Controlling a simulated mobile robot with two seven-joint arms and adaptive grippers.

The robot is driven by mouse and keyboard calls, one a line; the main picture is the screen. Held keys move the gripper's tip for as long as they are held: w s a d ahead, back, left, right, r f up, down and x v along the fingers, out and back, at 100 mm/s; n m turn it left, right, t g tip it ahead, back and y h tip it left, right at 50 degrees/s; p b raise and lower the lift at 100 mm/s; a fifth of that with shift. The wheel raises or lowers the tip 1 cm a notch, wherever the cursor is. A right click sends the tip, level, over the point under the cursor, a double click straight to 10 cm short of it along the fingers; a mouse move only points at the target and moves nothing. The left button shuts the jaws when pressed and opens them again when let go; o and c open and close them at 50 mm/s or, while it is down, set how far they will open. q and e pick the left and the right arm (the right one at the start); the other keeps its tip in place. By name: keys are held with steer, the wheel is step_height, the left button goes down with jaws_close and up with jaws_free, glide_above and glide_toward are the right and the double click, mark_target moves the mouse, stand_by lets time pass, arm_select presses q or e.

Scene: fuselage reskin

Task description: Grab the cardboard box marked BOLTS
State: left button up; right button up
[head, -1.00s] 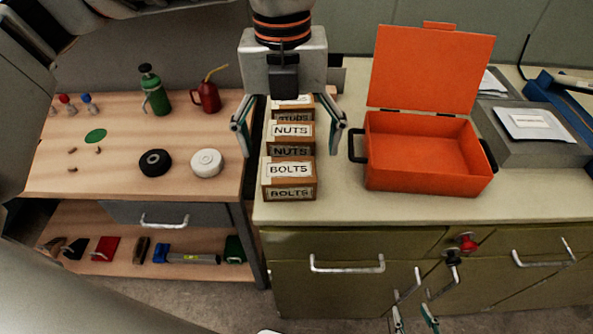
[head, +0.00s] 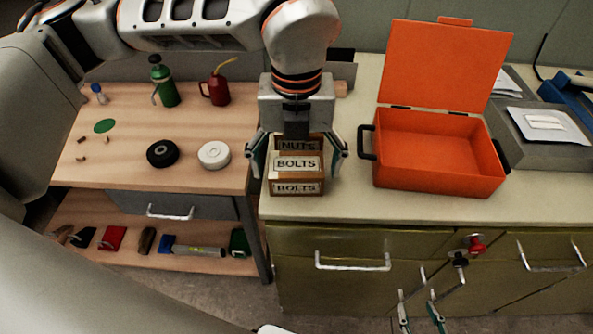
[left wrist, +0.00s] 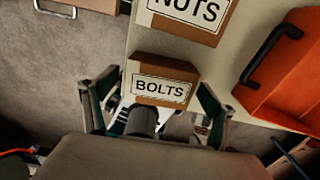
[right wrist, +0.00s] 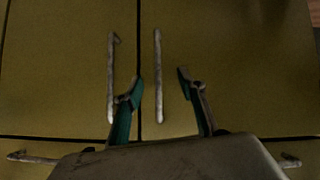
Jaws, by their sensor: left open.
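The cardboard box marked BOLTS (head: 297,187) stands at the front left of the cream counter, nearest the edge. In the left wrist view the BOLTS box (left wrist: 162,70) sits between the spread fingers. My left gripper (head: 297,158) is open above the box, one finger to each side; I cannot tell whether they touch it. A box marked NUTS (head: 297,143) stands right behind it and is partly hidden by the gripper. My right gripper (head: 420,298) is open and empty, low in front of the cabinet doors, also seen in the right wrist view (right wrist: 158,82).
An open orange toolbox (head: 440,187) stands right of the boxes, its black handle near my left gripper. A wooden workbench (head: 130,180) at the left holds bottles, a red oil can (head: 216,88) and two rolls. Cabinet handles (head: 352,264) jut out below the counter.

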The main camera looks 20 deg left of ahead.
arm_select(q)
steer(key=c, duration=1.6)
steer(key=shift+r, duration=0.15)
